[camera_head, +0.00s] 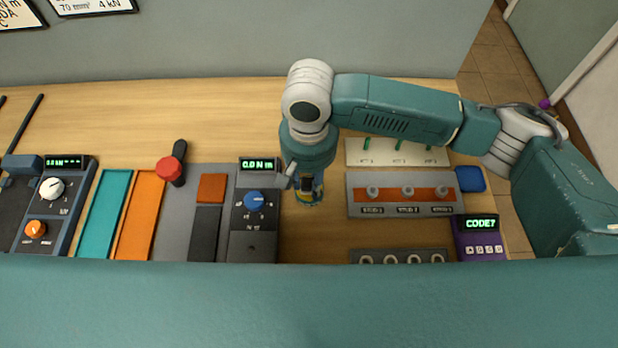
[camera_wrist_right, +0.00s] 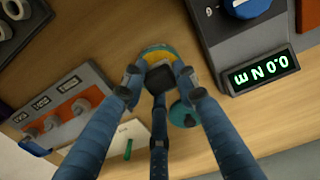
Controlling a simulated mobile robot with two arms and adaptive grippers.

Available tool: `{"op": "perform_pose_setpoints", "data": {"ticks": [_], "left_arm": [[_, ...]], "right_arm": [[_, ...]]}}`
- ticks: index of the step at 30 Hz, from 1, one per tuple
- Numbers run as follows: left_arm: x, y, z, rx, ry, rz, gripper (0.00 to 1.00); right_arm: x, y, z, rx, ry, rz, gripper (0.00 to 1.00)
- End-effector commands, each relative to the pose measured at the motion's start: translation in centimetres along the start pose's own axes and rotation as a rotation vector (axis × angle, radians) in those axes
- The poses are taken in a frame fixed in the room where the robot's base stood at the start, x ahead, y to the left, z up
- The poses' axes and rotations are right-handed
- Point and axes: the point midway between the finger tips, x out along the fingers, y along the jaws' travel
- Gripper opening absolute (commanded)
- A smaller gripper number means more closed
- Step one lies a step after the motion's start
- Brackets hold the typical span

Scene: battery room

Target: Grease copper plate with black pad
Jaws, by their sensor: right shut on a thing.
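My right gripper (camera_head: 308,197) points down over the table, between the blue-knobbed meter and the stud block. My left gripper is out of view.
The meter (camera_head: 253,222) stands close left of the gripper. A grey block with rings (camera_head: 400,257) lies in front.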

Motion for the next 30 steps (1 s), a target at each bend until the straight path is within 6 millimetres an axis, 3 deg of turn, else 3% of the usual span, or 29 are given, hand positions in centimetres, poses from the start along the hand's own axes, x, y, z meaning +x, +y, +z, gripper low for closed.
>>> {"op": "perform_pose_setpoints", "data": {"ticks": [30], "left_arm": [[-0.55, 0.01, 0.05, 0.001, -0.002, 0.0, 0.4]], "right_arm": [[0.03, 0.0, -0.01, 0.0, 0.0, 0.0, 0.08]]}}
